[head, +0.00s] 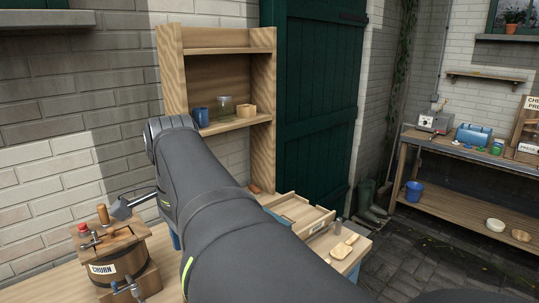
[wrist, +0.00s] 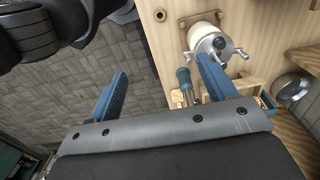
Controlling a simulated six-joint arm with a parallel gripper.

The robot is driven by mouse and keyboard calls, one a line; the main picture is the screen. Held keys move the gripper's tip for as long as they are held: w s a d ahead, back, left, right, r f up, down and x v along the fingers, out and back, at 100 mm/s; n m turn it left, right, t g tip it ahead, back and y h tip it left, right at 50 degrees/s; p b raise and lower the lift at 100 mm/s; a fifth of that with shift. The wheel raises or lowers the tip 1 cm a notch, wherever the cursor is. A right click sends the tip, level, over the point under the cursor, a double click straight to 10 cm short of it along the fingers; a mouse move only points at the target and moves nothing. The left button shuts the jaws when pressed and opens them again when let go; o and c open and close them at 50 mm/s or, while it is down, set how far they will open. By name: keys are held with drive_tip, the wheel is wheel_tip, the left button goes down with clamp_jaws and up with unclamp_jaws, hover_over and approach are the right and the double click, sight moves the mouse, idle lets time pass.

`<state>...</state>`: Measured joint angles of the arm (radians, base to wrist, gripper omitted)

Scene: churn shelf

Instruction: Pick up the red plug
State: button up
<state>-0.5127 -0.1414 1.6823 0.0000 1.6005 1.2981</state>
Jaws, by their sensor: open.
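A small red piece (head: 82,228), which looks like the red plug, sits on the wooden lid of the churn (head: 123,268) at the lower left of the head view. I cannot make out any red plug in the wrist view. My gripper (wrist: 160,76) shows there with its two blue fingers spread apart and nothing held between them. In the head view my arm hides most of the area around the gripper, so its distance from the red piece cannot be told.
In the wrist view, a metal fitting with handles (wrist: 212,44) and a teal-handled part (wrist: 184,80) are close to the right finger. A metal bowl (wrist: 291,85) is farther right. In the head view, a wooden shelf (head: 235,124) stands behind, and an open drawer (head: 298,209) is right of my arm.

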drive_tip(key=c, duration=0.6)
drive_tip(key=w+a+r+m, duration=0.2)
drive_tip(key=w+a+r, duration=0.1)
drive_tip(key=w+a, duration=0.55)
drive_tip(key=m, duration=0.7)
hover_over(82, 225)
drive_tip(key=f, duration=0.3)
drive_tip(key=shift+w+d+f, duration=0.1)
drive_tip(key=shift+d+f, duration=0.1)
drive_tip(key=shift+a+f, duration=0.2)
drive_tip(key=shift+a, duration=0.1)
drive_tip(key=shift+f, duration=3.7)
